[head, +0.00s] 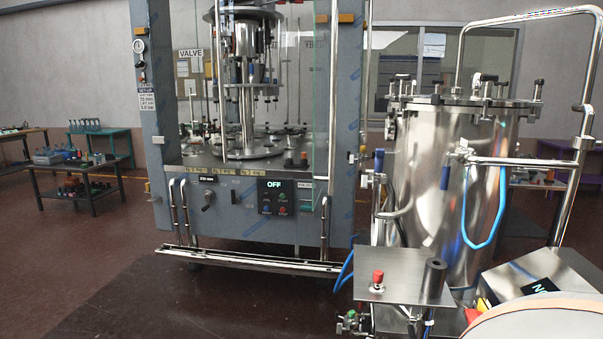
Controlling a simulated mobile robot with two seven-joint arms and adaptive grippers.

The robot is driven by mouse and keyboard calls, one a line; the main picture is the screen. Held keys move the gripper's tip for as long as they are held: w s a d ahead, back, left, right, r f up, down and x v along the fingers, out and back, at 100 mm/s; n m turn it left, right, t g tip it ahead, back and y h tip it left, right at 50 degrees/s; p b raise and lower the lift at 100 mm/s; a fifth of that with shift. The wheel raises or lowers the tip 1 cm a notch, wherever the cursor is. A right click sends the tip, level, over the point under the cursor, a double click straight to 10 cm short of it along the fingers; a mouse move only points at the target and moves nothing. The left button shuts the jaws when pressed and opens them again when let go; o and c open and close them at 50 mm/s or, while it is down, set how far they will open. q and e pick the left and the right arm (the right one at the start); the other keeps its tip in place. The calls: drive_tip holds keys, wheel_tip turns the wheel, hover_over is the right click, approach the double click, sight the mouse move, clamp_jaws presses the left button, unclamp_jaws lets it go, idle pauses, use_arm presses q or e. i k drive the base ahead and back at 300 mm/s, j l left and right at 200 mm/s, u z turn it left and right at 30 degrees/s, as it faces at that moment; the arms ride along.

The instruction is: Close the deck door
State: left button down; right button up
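The filling machine (345,120) stands upright at the centre, with a grey-blue frame around a deck with a steel carousel (245,85). A clear glass pane (318,110), which looks like the deck door, shows at the right of the front opening. Reflections make its edges hard to follow, and I cannot tell how far open it stands. A thin vertical steel bar (220,80) runs in front of the carousel at the left. Neither of my grippers is in view.
A tall steel tank (440,185) with pipes and blue hoses stands at the right. A small steel plate with a red knob (378,277) is in front of it. Steel rails (250,263) edge the machine's base. Low tables (80,165) stand left; the floor (90,260) at front left is clear.

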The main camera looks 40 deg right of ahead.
sight(333, 38)
drive_tip(key=i+z, duration=0.15)
drive_tip(key=z, duration=0.3)
drive_tip(key=i+j+z, duration=0.15)
drive_tip(key=z, duration=0.3)
drive_tip(key=i+j+z, duration=0.15)
drive_tip(key=z, duration=0.3)
drive_tip(key=i+j+z, duration=0.1)
drive_tip(key=z, duration=0.3)
drive_tip(key=i+j+z, duration=0.1)
drive_tip(key=j+z, duration=0.15)
drive_tip(key=z, duration=0.2)
drive_tip(key=i+j+z, duration=0.1)
drive_tip(key=z, duration=0.3)
drive_tip(key=j, duration=0.1)
